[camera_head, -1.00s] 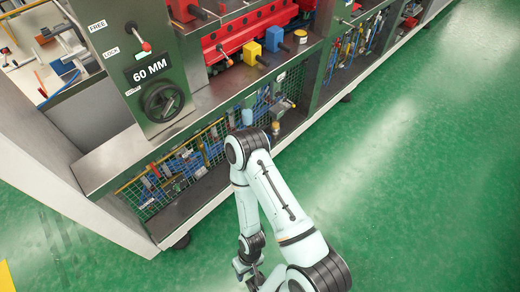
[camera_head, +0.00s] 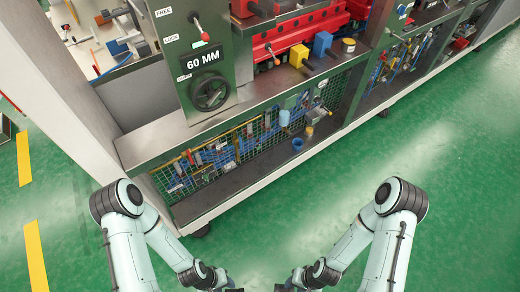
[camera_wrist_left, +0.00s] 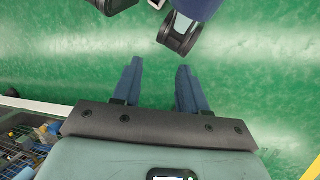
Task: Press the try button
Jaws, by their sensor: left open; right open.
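No button marked try can be made out in either view. The machine's green control panel (camera_head: 205,60) carries FREE and LOCK labels, a red-tipped lever (camera_head: 200,27), a 60 MM sign (camera_head: 203,58) and a black handwheel (camera_head: 209,92). My left gripper (camera_head: 228,289) is at the bottom edge of the head view, mostly cut off and well away from the panel. In the left wrist view its two blue fingers (camera_wrist_left: 158,82) are apart with only green floor between them. My right gripper (camera_head: 290,287) is also at the bottom edge, mostly cut off, near the left one.
A steel ledge (camera_head: 150,140) runs along the machine front above a mesh-backed tool shelf (camera_head: 235,150). Red tooling (camera_head: 300,32), a yellow block (camera_head: 298,54) and a blue block (camera_head: 322,42) sit right of the panel. Open green floor (camera_head: 440,150) lies to the right.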

